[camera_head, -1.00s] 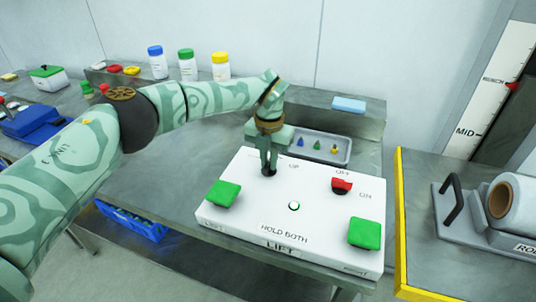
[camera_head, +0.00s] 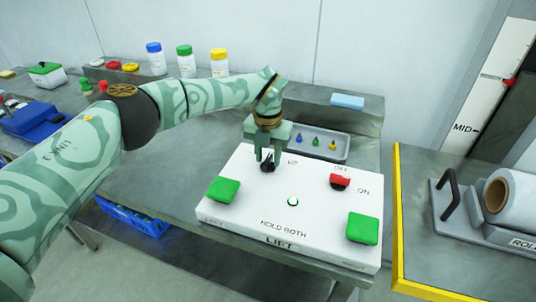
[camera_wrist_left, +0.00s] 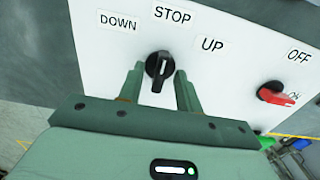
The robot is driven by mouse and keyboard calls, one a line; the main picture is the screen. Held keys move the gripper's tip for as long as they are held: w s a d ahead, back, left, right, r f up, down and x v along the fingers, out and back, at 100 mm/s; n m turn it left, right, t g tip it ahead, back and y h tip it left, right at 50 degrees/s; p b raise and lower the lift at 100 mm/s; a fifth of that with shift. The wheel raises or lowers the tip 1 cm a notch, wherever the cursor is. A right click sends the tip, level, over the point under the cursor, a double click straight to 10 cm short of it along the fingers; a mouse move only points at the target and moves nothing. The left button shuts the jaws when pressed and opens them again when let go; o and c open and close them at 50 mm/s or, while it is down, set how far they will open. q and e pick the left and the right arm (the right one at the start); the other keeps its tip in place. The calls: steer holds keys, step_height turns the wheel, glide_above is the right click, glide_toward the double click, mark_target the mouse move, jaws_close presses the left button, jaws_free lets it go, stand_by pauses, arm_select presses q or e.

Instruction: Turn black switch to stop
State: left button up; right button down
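The black switch (camera_wrist_left: 159,68) sits on the white control box (camera_head: 235,215). In the left wrist view its white mark points up toward the STOP label (camera_wrist_left: 172,14), between the DOWN label (camera_wrist_left: 117,21) and the UP label (camera_wrist_left: 212,43). My left gripper (camera_wrist_left: 160,78) is open, with one finger on each side of the switch and a narrow gap beside it. In the head view my left gripper (camera_head: 267,158) stands over the switch (camera_head: 267,167), partly hiding it. My right gripper is not in view.
The box also bears a red switch (camera_head: 340,181) and two green pads (camera_head: 223,190) (camera_head: 362,228), with a small lit green button (camera_head: 293,202) between. A grey tray (camera_head: 342,152) with small coloured pieces lies behind. A yellow-edged bench (camera_head: 420,210) stands right.

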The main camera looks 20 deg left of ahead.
mark_target(268, 158)
arm_select(q)
steer(key=shift+r, duration=0.1)
step_height(268, 158, up, 16)
steer(key=p, duration=0.3)
stand_by(0.3)
